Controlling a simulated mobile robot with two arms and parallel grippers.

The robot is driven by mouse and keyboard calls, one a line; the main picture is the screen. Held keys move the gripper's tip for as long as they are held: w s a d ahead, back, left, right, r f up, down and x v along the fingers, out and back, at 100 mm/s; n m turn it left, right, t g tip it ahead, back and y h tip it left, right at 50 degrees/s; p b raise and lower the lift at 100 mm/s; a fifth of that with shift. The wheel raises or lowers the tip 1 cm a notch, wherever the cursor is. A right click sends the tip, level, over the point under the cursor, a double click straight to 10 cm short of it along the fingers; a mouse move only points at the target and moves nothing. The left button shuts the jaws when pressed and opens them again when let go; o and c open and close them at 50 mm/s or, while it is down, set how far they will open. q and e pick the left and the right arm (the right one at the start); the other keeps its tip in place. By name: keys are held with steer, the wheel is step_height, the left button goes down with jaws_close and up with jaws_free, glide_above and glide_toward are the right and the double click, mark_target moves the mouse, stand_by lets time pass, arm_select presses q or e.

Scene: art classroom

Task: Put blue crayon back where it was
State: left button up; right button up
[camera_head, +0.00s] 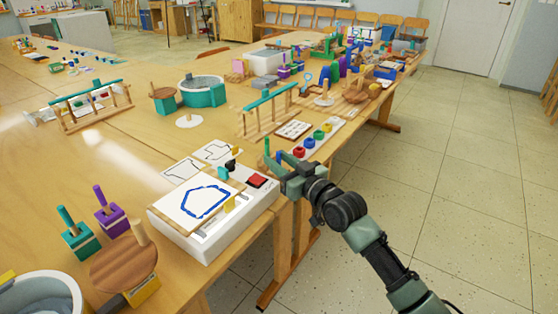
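My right gripper (274,158) reaches in from the lower right, over the table edge just behind the white drawing box (187,243). A small bluish piece shows at its fingertips, but I cannot tell whether it is a crayon or part of the gripper, nor whether the fingers are shut. A sheet of paper (185,206) with a blue outline lies on top of the box. Small teal, black, red and yellow pieces sit along the box's back and right side. No blue crayon can be made out for certain. My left gripper is not in view.
Paint pots (309,142), a teal-railed rack (268,108) and a teal tub (203,92) lie farther back. The floor (470,190) at right is clear.

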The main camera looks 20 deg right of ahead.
steer(key=shift+s+r, duration=0.1)
steer(key=shift+r, duration=0.1)
steer(key=p+v, duration=0.1)
steer(key=v, duration=1.1)
steer(key=s+f+m+g+h, duration=0.1)
steer(key=s+f+g, duration=0.25)
steer(key=f, duration=0.65)
steer(key=s+f+g+h, duration=0.2)
steer(key=s+f, duration=0.2)
steer(key=f, duration=0.6)
steer(key=s+f+m+g+h, duration=0.1)
steer(key=s+f+g, duration=0.15)
steer(key=f, duration=0.75)
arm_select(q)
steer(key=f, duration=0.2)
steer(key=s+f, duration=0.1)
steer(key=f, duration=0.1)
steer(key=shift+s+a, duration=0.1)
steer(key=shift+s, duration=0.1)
arm_select(e)
steer(key=s+a+f+g+h, duration=0.1)
steer(key=s+a+f+g, duration=0.1)
steer(key=s+f, duration=0.6)
steer(key=s+a+f+g+h, duration=0.1)
steer(key=s+f+g, duration=0.3)
steer(key=s+f, duration=0.4)
steer(key=s, duration=0.5)
steer(key=shift+a+g, duration=0.3)
steer(key=shift+a, duration=0.05)
